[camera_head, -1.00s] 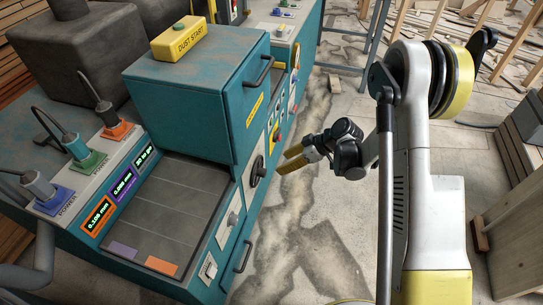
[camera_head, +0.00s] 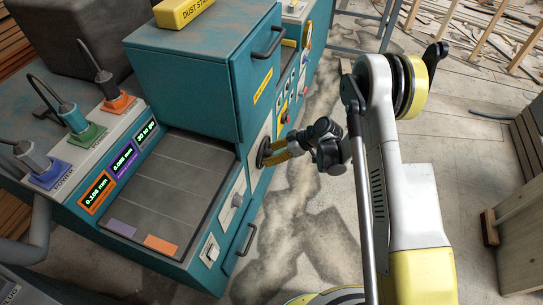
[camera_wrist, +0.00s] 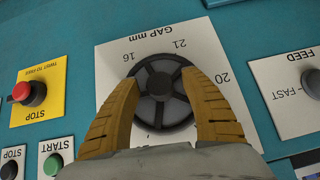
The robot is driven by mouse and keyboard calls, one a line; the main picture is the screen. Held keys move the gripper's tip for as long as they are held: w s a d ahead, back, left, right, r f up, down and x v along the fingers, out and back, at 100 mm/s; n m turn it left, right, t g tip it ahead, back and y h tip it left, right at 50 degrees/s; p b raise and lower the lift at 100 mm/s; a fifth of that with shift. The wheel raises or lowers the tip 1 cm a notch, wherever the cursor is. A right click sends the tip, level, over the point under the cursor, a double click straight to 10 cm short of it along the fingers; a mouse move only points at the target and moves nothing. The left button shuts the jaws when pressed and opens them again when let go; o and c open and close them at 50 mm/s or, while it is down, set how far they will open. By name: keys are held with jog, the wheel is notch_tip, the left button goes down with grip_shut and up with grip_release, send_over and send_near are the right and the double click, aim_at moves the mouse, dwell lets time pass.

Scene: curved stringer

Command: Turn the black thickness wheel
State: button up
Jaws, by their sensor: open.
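The black thickness wheel (camera_wrist: 162,92) is a spoked handwheel on a white panel marked "GAP mm" (camera_wrist: 150,45), with the numbers 16, 21 and 20 around it. In the head view the wheel (camera_head: 263,151) shows edge-on on the side of the teal machine, partly hidden by my fingers. My gripper (camera_wrist: 158,100) is open, its two yellow fingers on the left and right of the wheel in the wrist view. The fingers overlap the wheel's sides in the picture; I cannot tell whether they touch it. In the head view my gripper (camera_head: 268,153) is right at the wheel.
A red stop button (camera_wrist: 28,92) on a yellow plate is left of the wheel, with a green start button (camera_wrist: 53,164) below. A FEED knob (camera_wrist: 311,82) is at right. The teal machine (camera_head: 200,80) has a projecting drawer handle (camera_head: 268,42). Floor to its right is clear.

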grip_shut()
dwell(0.4)
jog(key=shift+w+m+g+y, duration=0.1)
jog(key=shift+m+g+y, duration=0.45)
jog(key=shift+g, duration=0.45)
jog(key=shift+m+g+y, duration=0.85)
jog(key=shift+m+g, duration=0.2)
jog(key=shift+g, duration=0.55)
